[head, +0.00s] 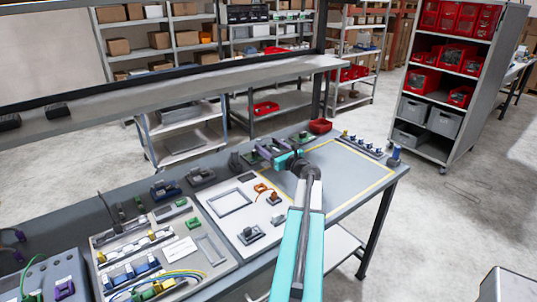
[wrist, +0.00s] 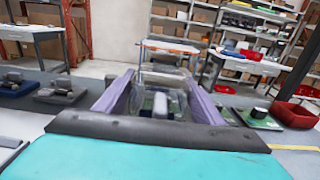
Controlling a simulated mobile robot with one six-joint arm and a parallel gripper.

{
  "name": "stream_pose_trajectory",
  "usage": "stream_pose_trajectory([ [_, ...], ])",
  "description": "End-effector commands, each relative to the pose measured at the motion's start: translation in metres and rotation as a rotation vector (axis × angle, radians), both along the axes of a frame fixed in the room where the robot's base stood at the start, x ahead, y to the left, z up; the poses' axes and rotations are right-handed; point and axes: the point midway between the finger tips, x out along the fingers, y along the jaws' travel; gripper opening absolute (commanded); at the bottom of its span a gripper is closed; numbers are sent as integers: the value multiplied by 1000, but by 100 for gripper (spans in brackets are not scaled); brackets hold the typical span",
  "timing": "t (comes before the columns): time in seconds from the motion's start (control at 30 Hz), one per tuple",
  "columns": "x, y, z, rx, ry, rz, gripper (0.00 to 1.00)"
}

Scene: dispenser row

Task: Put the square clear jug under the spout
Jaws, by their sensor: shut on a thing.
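My gripper (head: 266,152) reaches over the far middle of the workbench in the head view. In the wrist view its two purple fingers (wrist: 158,88) stand on either side of a see-through, box-like vessel, the square clear jug (wrist: 168,77). The fingers are shut on it. The jug's rim shows above the fingers, and its lower part is hidden by the gripper body. Small green and grey parts show through or behind it. In the head view I cannot make out the jug clearly. I cannot identify a spout in either view.
The bench (head: 360,205) carries boards with connectors on the left. A yellow-outlined area (head: 340,178) to the right is clear. A row of small parts (head: 362,145) and a red bin (head: 320,126) stand at the back; the bin also shows in the wrist view (wrist: 292,114). An overhead beam crosses behind.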

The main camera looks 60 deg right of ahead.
Motion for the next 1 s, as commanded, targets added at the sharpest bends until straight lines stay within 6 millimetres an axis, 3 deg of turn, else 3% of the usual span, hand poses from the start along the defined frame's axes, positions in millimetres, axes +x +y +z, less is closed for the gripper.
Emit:
stream_pose_trajectory([
  [0.3, 1, 0, -3, 0, 0, 1, 39],
  [0.7, 1, 1, -35, 1, 1, 2, 39],
  [1.0, 1, 1, -37, 0, 0, 2, 39],
])
